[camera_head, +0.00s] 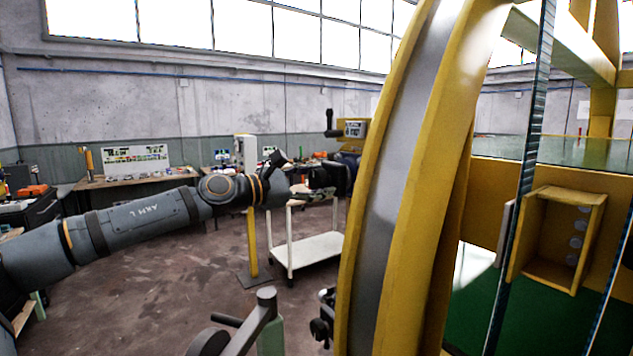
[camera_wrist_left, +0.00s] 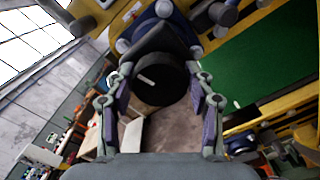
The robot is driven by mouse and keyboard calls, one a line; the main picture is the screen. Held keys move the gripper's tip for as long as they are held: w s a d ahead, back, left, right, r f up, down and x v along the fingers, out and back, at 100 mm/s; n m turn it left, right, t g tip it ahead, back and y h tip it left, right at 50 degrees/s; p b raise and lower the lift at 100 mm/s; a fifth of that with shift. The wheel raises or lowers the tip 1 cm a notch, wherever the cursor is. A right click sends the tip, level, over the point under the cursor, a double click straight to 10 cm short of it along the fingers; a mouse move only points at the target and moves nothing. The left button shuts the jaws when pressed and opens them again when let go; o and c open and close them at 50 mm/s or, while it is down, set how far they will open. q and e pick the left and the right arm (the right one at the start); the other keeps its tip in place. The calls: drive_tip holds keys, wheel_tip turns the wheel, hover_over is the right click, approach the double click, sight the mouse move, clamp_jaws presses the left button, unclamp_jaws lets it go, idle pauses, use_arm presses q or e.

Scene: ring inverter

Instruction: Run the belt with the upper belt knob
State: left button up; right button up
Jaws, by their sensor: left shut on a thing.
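A round black knob with a white pointer line (camera_wrist_left: 158,80) sits between the fingers of my left gripper (camera_wrist_left: 160,92) in the left wrist view. The purple-grey finger pads are on either side of it, and the gripper is shut on it. I take it to be the upper belt knob. In the head view my left gripper (camera_head: 326,180) reaches to the left side of the yellow ring (camera_head: 365,250), and the knob cannot be told apart from the dark gripper. My right gripper is not in view.
A lower black knob (camera_head: 320,328) is by the ring's left side. A grey lever on a pale green post (camera_head: 268,300) stands at the bottom middle. A white cart (camera_head: 310,250) is behind my left arm. A yellow open box (camera_head: 560,240) is right of the ring.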

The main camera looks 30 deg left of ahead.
use_arm(q)
drive_tip(key=n, duration=0.4)
drive_tip(key=shift+n, duration=0.4)
drive_tip(key=n, duration=0.5)
drive_tip(key=n+b, duration=0.1)
drive_tip(key=n, duration=0.4)
drive_tip(key=shift+a+n, duration=0.1)
drive_tip(key=shift+n, duration=0.3)
drive_tip(key=n, duration=0.5)
drive_tip(key=shift+f+n+b, duration=0.1)
drive_tip(key=shift+n+b, duration=0.2)
drive_tip(key=shift+b, duration=0.1)
drive_tip(key=n+b, duration=0.1)
drive_tip(key=n, duration=0.4)
drive_tip(key=n+b, duration=0.1)
drive_tip(key=n, duration=0.4)
drive_tip(key=shift+f+n, duration=0.15)
drive_tip(key=shift+n, duration=0.25)
drive_tip(key=n+b, duration=0.1)
drive_tip(key=n, duration=0.4)
drive_tip(key=n+b, duration=0.1)
drive_tip(key=n, duration=0.4)
drive_tip(key=shift+n, duration=0.4)
